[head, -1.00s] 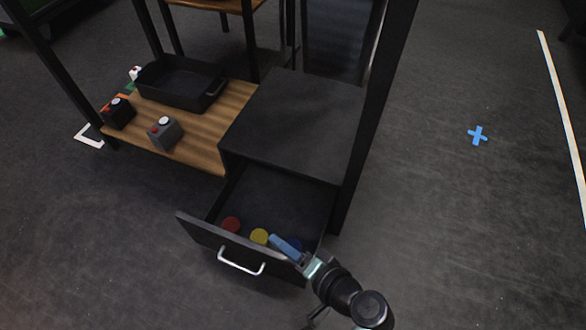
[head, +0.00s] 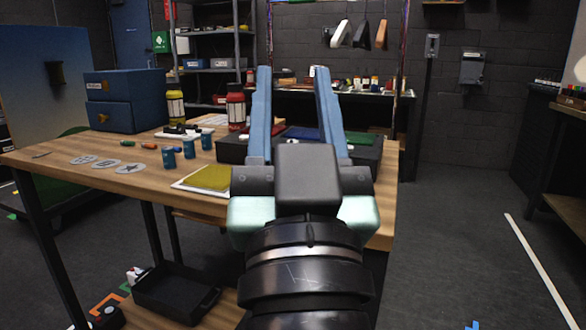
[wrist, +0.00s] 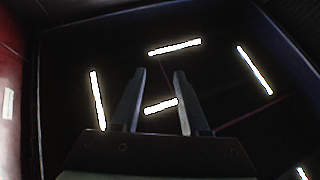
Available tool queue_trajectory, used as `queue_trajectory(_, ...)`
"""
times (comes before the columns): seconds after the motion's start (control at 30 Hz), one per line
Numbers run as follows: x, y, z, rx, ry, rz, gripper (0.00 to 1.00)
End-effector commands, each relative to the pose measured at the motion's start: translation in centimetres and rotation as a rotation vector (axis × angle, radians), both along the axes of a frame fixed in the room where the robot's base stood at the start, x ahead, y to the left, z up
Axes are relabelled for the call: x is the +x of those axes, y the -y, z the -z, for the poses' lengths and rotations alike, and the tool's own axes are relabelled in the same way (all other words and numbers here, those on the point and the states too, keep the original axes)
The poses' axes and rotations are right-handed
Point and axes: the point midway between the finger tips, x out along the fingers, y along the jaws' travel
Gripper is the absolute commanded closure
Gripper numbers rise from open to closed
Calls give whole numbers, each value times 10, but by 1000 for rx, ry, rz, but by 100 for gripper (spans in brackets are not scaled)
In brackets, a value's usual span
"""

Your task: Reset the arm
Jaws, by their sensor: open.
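My gripper (head: 292,72) is in the middle of the head view, raised in front of the wooden table (head: 120,186). Its two blue fingers stand upright and apart, with nothing between them. In the wrist view my gripper (wrist: 161,72) is also open and empty, and it points at a dark ceiling with bright strip lights (wrist: 175,47). The arm hides part of the table and of the black tray behind it.
On the table are a blue drawer box (head: 125,103), several blue cylinders, a yellow-green pad (head: 210,178), bottles and a black tray (head: 365,152). A black bin (head: 175,292) sits on the lower shelf.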

Motion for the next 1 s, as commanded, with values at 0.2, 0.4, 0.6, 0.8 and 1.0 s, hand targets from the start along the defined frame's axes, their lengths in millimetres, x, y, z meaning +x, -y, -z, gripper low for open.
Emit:
queue_trajectory(0.2, -59, -1, -121, -21, 212, 71, 55)
queue_trajectory(0.4, -58, -1, -183, -21, 208, 70, 55)
queue_trajectory(0.6, -57, -1, -244, -21, 206, 68, 55)
queue_trajectory(0.8, -56, -1, -305, -22, 205, 67, 55)
queue_trajectory(1.0, -56, -1, -367, -21, 205, 67, 55)
